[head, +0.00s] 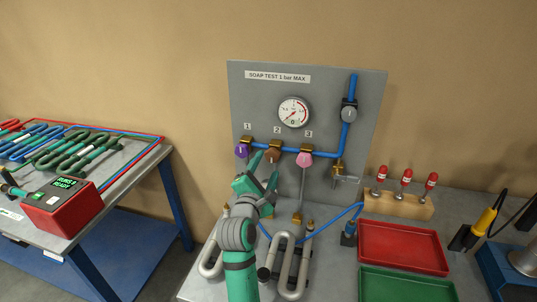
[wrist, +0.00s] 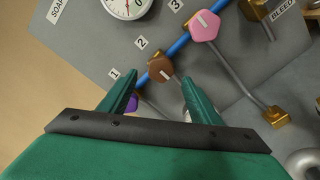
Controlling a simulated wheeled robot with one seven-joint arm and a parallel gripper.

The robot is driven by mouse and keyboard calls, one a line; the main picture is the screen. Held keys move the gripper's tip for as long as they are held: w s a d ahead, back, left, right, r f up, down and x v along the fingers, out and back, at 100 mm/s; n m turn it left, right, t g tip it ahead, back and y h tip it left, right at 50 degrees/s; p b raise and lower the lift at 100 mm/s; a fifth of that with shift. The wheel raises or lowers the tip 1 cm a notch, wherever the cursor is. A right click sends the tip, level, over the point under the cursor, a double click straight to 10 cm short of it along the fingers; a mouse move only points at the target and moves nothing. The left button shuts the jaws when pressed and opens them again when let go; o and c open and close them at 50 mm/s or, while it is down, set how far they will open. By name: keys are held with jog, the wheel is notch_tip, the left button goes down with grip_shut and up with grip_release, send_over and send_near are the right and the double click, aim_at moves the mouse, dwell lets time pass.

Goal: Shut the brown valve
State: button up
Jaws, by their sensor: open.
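The brown valve (head: 276,158) is the middle one of three knobs on the blue pipe, under the label 2. In the wrist view the brown knob (wrist: 160,69) has a pale mark on its lower right part. My gripper (head: 266,162) is open at the knob in the head view. In the wrist view its two fingertips (wrist: 158,84) lie on either side of and below the knob, with a gap between them. I cannot tell whether either finger touches it.
A purple knob (head: 242,151) is left of the brown one, partly behind my left finger in the wrist view. A pink knob (head: 304,158) is to the right. A gauge (head: 294,112) is above. Grey coils (head: 290,262) and a red tray (head: 402,247) are on the bench.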

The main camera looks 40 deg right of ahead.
aim_at(271, 157)
jog(key=x, duration=0.7)
jog(key=shift+d, duration=0.15)
jog(key=c, duration=1.1)
